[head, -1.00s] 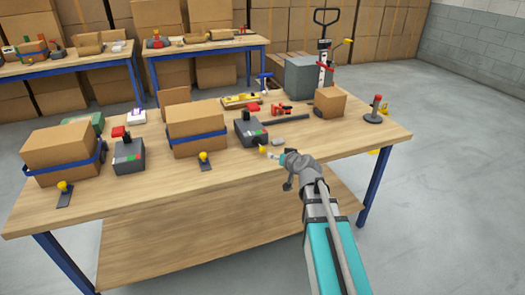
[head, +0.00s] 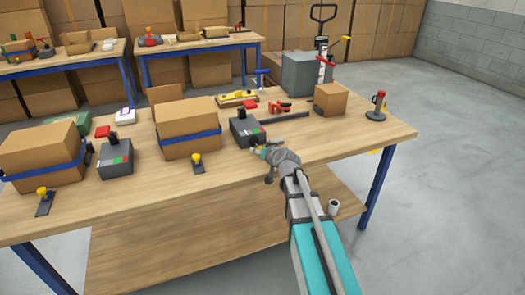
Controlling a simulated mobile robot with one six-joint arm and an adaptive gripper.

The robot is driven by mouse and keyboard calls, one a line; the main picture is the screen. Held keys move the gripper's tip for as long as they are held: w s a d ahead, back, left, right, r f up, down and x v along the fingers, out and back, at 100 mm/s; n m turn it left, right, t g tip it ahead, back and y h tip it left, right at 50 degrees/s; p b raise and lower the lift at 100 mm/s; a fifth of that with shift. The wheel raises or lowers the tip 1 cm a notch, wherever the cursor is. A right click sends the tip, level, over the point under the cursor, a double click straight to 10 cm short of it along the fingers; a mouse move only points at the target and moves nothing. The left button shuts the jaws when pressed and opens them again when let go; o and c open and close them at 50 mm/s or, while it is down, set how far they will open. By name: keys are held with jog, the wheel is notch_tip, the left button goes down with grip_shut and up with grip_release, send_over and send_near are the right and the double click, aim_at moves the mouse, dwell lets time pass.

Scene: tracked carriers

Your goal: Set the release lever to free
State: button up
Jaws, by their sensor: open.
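A dark grey box with a red-topped lever (head: 251,104) and red and green marks stands right of the middle on the wooden table (head: 215,190). A similar grey box (head: 114,170) with a red lever (head: 102,131) stands further left. I cannot tell which mark either lever points to. Yellow knobs on dark plates stand at the front edge, one at the middle (head: 196,159) and one at the left (head: 42,192). My gripper (head: 256,149) is open, low at the front edge, just in front of the right grey box. Its fingertips are small and partly hidden by my wrist.
Cardboard boxes with blue straps (head: 190,146) (head: 85,152) flank the left grey box. Behind are a red clamp (head: 279,107), a dark bar (head: 287,118), a small carton (head: 330,99) and a red-topped post (head: 378,105). The table's front right is clear.

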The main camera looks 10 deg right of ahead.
jog(key=shift+w, duration=0.1)
jog(key=shift+d, duration=0.1)
grip_shut()
dwell(0.3)
